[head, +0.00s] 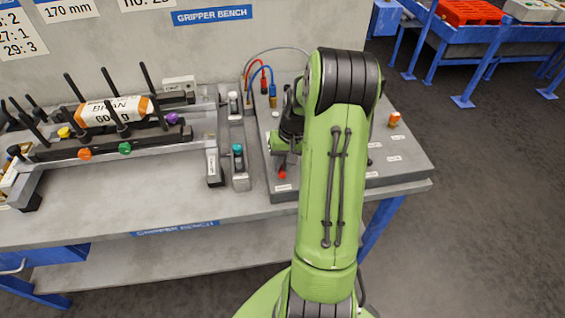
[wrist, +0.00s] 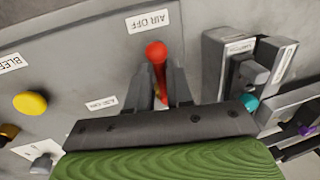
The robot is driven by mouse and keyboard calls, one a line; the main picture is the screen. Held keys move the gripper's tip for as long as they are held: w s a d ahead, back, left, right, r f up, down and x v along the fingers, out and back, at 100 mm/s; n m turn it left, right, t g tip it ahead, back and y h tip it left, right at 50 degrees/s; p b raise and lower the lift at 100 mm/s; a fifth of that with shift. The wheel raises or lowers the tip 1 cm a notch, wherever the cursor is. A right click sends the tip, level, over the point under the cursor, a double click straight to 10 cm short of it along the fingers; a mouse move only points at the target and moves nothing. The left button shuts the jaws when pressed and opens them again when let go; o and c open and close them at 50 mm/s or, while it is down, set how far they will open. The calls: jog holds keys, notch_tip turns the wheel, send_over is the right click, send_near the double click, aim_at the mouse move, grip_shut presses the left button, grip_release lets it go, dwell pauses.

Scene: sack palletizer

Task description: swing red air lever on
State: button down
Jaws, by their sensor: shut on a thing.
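The red air lever (wrist: 156,52) has a round red knob and lies between the fingers of my gripper (wrist: 161,75) in the wrist view. My gripper is shut on the lever below its knob. The knob end points to the "AIR OFF" label (wrist: 148,20). The "AIR ON" label (wrist: 102,103) is to the lower left of the lever. In the head view the red knob (head: 282,174) shows beside my green arm, near the panel's front left; my arm hides much of the gripper.
A yellow knob (wrist: 30,103) is on the grey panel to the left. A clamp block with a teal knob (wrist: 247,102) stands close on the right. In the head view a fixture holds a white and orange sack (head: 105,111) on the bench. An orange fitting (head: 394,119) stands right of my arm.

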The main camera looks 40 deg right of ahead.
jog(key=shift+s+f, duration=0.1)
jog(key=shift+s, duration=0.05)
dwell(0.3)
jog(key=shift+s+d+n, duration=0.1)
jog(key=shift+d+n, duration=0.1)
jog(key=shift+n, duration=0.6)
jog(key=n, duration=0.1)
jog(key=d+n+g, duration=0.1)
jog(key=n, duration=0.1)
jog(key=shift+s+d+f+y+p, duration=0.1)
jog(key=shift+s+d+y+p, duration=0.1)
jog(key=shift+y+p, duration=0.1)
jog(key=n, duration=0.1)
jog(key=d+n, duration=0.1)
jog(key=n, duration=0.1)
jog(key=n+g, duration=0.1)
jog(key=shift+w+d+n, duration=0.1)
jog(key=shift+d+n, duration=0.25)
jog(key=shift+n, duration=0.05)
jog(key=n, duration=0.1)
jog(key=d+n, duration=0.1)
jog(key=n, duration=0.1)
jog(key=w+n, duration=0.1)
jog(key=shift+d+g, duration=0.3)
jog(key=shift+g, duration=0.1)
jog(key=shift+w+d+n+h, duration=0.25)
jog(key=shift+w+n, duration=0.05)
jog(key=shift+n, duration=0.75)
jog(key=shift+w+d+n+h, duration=0.25)
jog(key=shift+n, duration=0.8)
